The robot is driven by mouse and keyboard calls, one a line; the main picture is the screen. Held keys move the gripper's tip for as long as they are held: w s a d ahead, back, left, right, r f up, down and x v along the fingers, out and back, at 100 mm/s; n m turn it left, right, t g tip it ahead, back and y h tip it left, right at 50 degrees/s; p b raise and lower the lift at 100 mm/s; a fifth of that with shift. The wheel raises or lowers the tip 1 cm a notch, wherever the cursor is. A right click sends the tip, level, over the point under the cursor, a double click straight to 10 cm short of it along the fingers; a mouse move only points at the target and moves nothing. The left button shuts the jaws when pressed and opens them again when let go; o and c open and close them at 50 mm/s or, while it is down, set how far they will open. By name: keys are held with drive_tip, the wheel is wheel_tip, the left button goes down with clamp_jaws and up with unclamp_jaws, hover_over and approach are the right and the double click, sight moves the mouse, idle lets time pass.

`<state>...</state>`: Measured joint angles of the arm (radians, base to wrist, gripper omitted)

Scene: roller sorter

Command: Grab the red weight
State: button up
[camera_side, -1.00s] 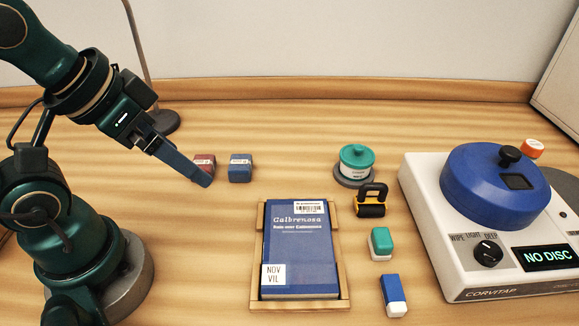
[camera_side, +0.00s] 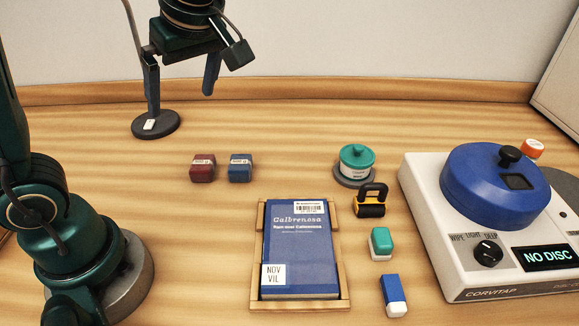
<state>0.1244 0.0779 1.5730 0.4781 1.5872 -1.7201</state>
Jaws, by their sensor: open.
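The red weight (camera_side: 203,168) is a small dark red block with a white label, sitting on the wooden table left of centre. A matching blue weight (camera_side: 240,168) stands close to its right, with a narrow gap between them. My gripper (camera_side: 181,102) is in the upper left, above and behind the red weight in the picture. Its two fingers are spread wide and point down, with nothing between them. The red weight is fully in view and nothing touches it.
A dark round stand base (camera_side: 156,126) with a pole is behind my gripper's left finger. A blue book (camera_side: 300,250) lies in a wooden tray in front.

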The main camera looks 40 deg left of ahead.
drive_tip(key=w+f+n+g+y, duration=0.3)
drive_tip(key=w+f+n+y, duration=0.1)
drive_tip(key=w+f+n, duration=0.15)
drive_tip(key=g+y, duration=0.1)
drive_tip(key=y, duration=0.1)
approach(200, 161)
drive_tip(key=shift+w+d+r+m, duration=0.15)
drive_tip(key=shift+r+m, duration=0.1)
drive_tip(key=shift+r, duration=0.1)
drive_tip(key=shift+w+d+r+m, duration=0.15)
drive_tip(key=shift+w+r+m, duration=0.05)
drive_tip(key=shift+r, duration=0.1)
drive_tip(key=shift+s+a+f, duration=0.15)
drive_tip(key=shift+s+f, duration=0.05)
drive_tip(key=shift+f, duration=0.2)
drive_tip(key=x, duration=0.5)
drive_tip(key=shift+s+a+f, duration=0.2)
drive_tip(key=shift+a, duration=0.05)
drive_tip(key=shift+f+x, duration=0.25)
drive_tip(key=shift+x, duration=2.55)
drive_tip(key=shift+d, duration=0.15)
clamp_jaws()
drive_tip(key=shift+r, duration=0.2)
